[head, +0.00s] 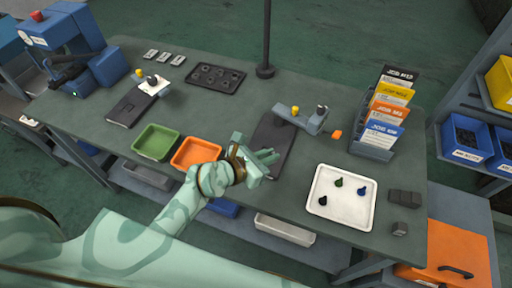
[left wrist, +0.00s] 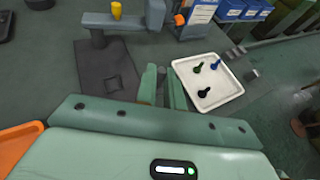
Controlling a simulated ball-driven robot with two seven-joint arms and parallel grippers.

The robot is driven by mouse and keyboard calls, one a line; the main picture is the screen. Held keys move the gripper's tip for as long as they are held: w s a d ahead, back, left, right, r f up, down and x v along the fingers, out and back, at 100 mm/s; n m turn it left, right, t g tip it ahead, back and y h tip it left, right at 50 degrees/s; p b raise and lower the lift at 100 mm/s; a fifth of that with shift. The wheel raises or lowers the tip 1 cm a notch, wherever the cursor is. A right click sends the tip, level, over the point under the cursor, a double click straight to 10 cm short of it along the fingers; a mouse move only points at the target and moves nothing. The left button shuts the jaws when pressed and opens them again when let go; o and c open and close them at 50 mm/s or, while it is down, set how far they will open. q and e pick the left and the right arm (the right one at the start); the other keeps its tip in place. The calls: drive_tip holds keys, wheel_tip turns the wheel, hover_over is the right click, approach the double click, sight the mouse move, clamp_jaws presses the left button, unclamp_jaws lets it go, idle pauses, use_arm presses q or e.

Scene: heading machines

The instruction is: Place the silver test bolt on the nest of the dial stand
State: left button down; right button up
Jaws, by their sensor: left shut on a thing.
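My left gripper (head: 266,160) is above the front of the bench, beside the dark base plate (head: 272,140) of a grey stand. It also shows in the left wrist view (left wrist: 163,80), shut on a small grey thing, apparently the silver test bolt (left wrist: 161,75), mostly hidden between the fingers. The grey stand (head: 300,121), which looks like the dial stand, has an arm with a yellow knob and a dark round top. In the left wrist view its arm (left wrist: 118,21) is ahead and left of the fingers. My right gripper is not in view.
A card rack (head: 372,150) and a tall pole (head: 266,40) stand behind.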

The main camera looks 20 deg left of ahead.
use_arm(q)
drive_tip(key=w+a+f+b, duration=0.1)
drive_tip(key=w+f, duration=0.1)
drive_tip(key=w, duration=0.1)
drive_tip(key=w+a+f+b, duration=0.2)
drive_tip(key=f, duration=0.1)
drive_tip(key=w+a+f+b, duration=0.1)
drive_tip(key=w+f, duration=0.1)
drive_tip(key=w, duration=0.1)
drive_tip(key=shift+w+a+f+b, duration=0.15)
drive_tip(key=shift+w+f+b, duration=0.05)
drive_tip(key=shift+w+b, duration=0.15)
drive_tip(key=shift+w+f, duration=0.15)
drive_tip(key=shift+f, duration=0.05)
drive_tip(key=shift+w+a+f+b, duration=0.15)
drive_tip(key=shift+w+f+b, duration=0.15)
drive_tip(key=shift+b, duration=0.1)
wheel_tip(320, 180, down, 3)
drive_tip(key=shift+w+a+f+b, duration=0.1)
drive_tip(key=shift+w+f+b, duration=0.1)
drive_tip(key=shift+b, duration=0.8)
drive_tip(key=shift+r, duration=0.1)
drive_tip(key=shift+s, duration=0.1)
drive_tip(key=c, duration=1.5)
unclamp_jaws()
